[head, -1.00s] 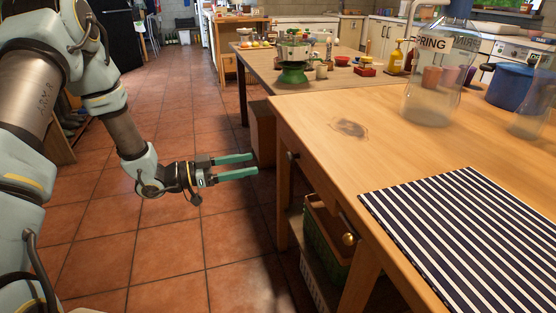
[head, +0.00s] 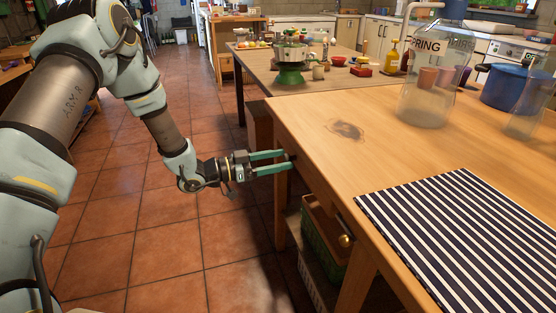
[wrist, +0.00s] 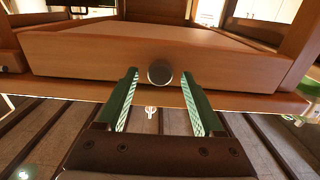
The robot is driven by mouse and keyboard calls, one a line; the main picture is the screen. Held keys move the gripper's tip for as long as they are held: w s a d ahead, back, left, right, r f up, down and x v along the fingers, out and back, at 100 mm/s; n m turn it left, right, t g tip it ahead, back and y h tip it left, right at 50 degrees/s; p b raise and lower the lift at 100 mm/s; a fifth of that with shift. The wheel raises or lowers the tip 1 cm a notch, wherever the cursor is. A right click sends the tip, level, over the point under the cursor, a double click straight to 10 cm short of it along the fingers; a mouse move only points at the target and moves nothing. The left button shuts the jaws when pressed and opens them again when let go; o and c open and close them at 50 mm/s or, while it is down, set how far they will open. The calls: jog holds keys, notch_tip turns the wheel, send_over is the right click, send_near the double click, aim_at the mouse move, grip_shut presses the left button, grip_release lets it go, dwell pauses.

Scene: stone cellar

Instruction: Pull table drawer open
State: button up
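The wooden table (head: 330,160) stands at the right in the head view, with a drawer in its side. The drawer front (wrist: 85,58) spans the wrist view, with a round dark knob (wrist: 160,72) at its middle. My gripper (head: 289,161) is at the table's side, its two green fingers level and pointing at the drawer. In the wrist view the fingers are apart, one on each side of the knob, with their tips near it. I cannot tell whether they touch it. The drawer looks shut. In the head view the fingertips largely hide this knob.
A second, brass knob (head: 345,240) is nearer on the same table side. A green crate (head: 322,240) stands on the shelf below. A striped mat (head: 455,235), glass jar (head: 428,100) and blue pot (head: 510,88) are on top. The tiled floor at left is clear.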

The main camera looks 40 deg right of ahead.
grip_shut()
dwell(0.3)
dwell(1.0)
